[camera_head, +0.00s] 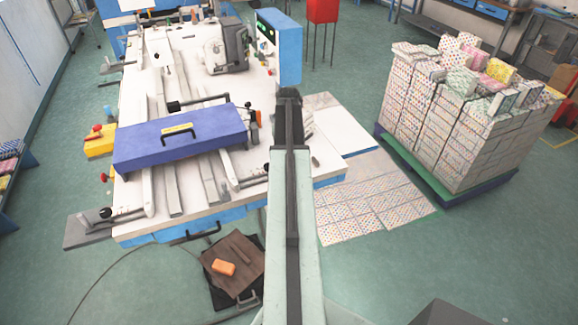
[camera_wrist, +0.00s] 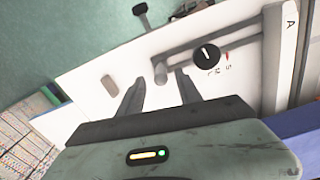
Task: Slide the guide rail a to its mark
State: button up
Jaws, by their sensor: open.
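Guide rail A is a long white bar marked "A" (camera_wrist: 290,45) at the right of the wrist view. A grey arm (camera_wrist: 205,42) runs from its side to a short round post (camera_wrist: 160,72). My gripper (camera_wrist: 159,78) is open, with one finger on each side of the post; I cannot tell whether they touch it. A black dial (camera_wrist: 207,55) with small letters and a red pointer sits by the grey arm. In the head view, what looks like this rail (camera_head: 228,172) comes out from under the purple cover. My arm hides the fingertips there.
The purple cover (camera_head: 180,140) with a black handle spans the white machine table (camera_head: 190,212). A second rail (camera_head: 149,190) lies left. A small brown block (camera_wrist: 109,86) lies left of my fingers. A loaded pallet (camera_head: 450,190) stands on the right.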

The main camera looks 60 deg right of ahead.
notch_tip(320, 180, down, 4)
jog(key=shift+r+b, duration=0.1)
jog(key=shift+b, duration=1.1)
jog(key=shift+r, duration=0.1)
grip_shut()
jog(key=shift+s+d, duration=0.8)
jog(key=shift+d, duration=0.3)
grip_release()
jog(key=shift+a, duration=0.1)
notch_tip(320, 180, up, 8)
jog(key=p, duration=0.8)
jog(key=shift+w, duration=0.1)
